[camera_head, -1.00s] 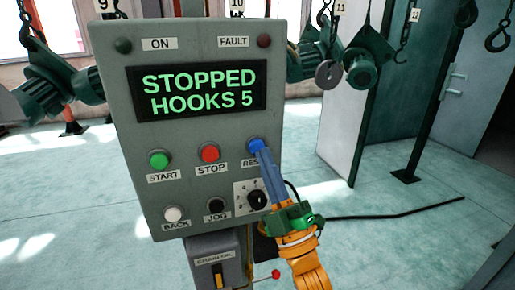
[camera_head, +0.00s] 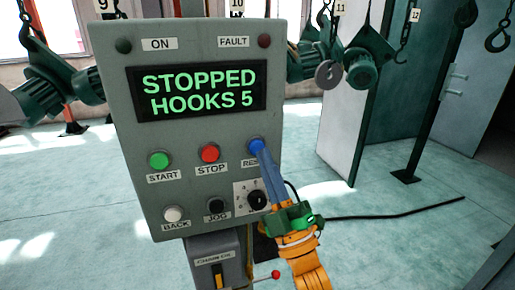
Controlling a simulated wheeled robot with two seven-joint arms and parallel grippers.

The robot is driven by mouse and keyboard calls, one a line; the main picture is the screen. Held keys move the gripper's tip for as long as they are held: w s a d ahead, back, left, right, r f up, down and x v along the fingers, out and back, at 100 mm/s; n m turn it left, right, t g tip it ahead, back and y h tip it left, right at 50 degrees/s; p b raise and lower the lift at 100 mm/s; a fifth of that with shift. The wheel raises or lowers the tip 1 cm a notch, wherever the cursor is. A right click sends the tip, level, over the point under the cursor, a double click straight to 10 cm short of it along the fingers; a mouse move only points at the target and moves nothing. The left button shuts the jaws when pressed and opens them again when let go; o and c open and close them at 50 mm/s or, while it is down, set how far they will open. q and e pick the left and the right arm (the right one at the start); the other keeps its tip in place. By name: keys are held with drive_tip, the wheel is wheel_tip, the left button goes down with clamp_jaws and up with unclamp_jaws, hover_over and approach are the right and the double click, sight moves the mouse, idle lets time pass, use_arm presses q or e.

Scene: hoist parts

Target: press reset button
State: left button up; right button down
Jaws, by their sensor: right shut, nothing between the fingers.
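A grey control panel (camera_head: 122,150) stands in front of me. The blue button (camera_head: 256,145) is at its right side, with a label beginning "RES" partly hidden by my gripper. My right gripper (camera_head: 262,151) is shut and empty, its blue fingertips at the lower edge of the blue button. I cannot tell whether they touch it or press it in. The display (camera_head: 197,92) reads "STOPPED HOOKS 5". My left gripper is not in view.
A green START button (camera_head: 159,160) and a red STOP button (camera_head: 209,153) sit left of the blue one. BACK, JOG and a black dial (camera_head: 257,200) are below. Green motors (camera_head: 361,70) hang behind. A black cable runs right.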

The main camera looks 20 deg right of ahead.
drive_tip(key=shift+w, duration=0.2)
idle(0.4)
drive_tip(key=shift+w, duration=0.25)
drive_tip(key=shift+w+b, duration=0.3)
drive_tip(key=shift+w, duration=0.1)
idle(0.6)
drive_tip(key=shift+s, duration=0.1)
drive_tip(key=shift+s+p, duration=0.3)
drive_tip(key=shift+s, duration=0.4)
drive_tip(key=shift+s, duration=0.1)
drive_tip(key=s+p, duration=0.1)
drive_tip(key=s, duration=0.3)
drive_tip(key=shift+s+d, duration=0.1)
drive_tip(key=shift+s, duration=0.3)
